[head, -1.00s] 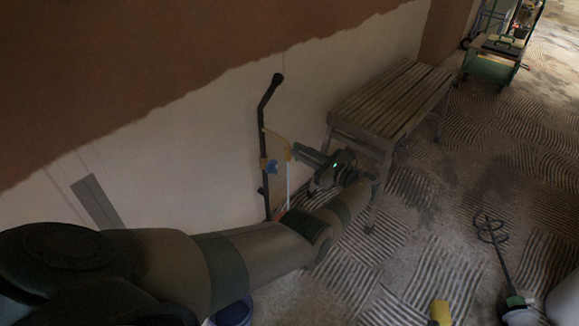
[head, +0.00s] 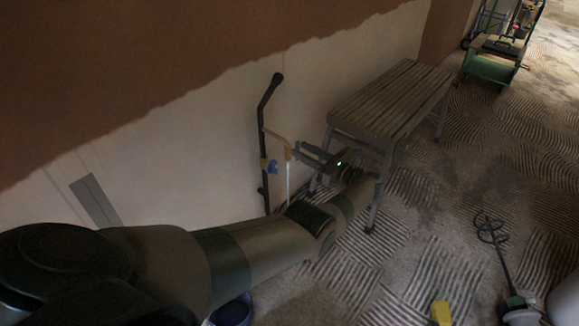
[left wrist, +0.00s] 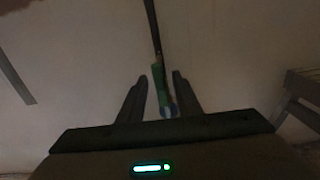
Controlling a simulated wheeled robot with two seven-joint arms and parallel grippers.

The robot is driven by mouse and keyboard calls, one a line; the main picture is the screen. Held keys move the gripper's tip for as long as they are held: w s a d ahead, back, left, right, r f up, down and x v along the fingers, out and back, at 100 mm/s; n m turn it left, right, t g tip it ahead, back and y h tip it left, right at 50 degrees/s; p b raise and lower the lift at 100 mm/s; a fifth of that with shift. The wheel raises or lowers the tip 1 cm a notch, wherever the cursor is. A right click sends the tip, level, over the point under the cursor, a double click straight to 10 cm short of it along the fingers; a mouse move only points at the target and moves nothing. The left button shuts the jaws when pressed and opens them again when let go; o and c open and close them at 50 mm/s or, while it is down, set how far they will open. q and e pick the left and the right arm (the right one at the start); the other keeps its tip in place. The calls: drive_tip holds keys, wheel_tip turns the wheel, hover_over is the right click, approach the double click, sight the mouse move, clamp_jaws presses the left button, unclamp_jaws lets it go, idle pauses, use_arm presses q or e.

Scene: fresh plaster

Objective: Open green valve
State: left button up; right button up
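A black pipe (head: 264,125) runs down the pale wall with a blue handle (head: 270,166) on it. A thin yellowish arm (head: 277,136) reaches right from the pipe to a small yellow part, with a pale vertical streak below. My left gripper (head: 299,153) points at this from the right. In the left wrist view its fingers (left wrist: 160,77) are apart, with a green part (left wrist: 158,82) and a blue part (left wrist: 170,110) showing between them. Contact cannot be told. The green part is not clear in the head view. My right gripper is out of view.
A slatted bench (head: 390,95) stands just behind my left gripper. A blue bucket (head: 233,312) is below my left arm. A mixer (head: 505,265) and a yellow object (head: 440,312) lie on the ridged floor. A green cart (head: 490,68) stands far right.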

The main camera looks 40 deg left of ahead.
use_arm(q)
drive_tip(key=d+b, duration=0.1)
drive_tip(key=d, duration=1)
drive_tip(key=shift+s+d, duration=0.25)
drive_tip(key=shift+s, duration=0.2)
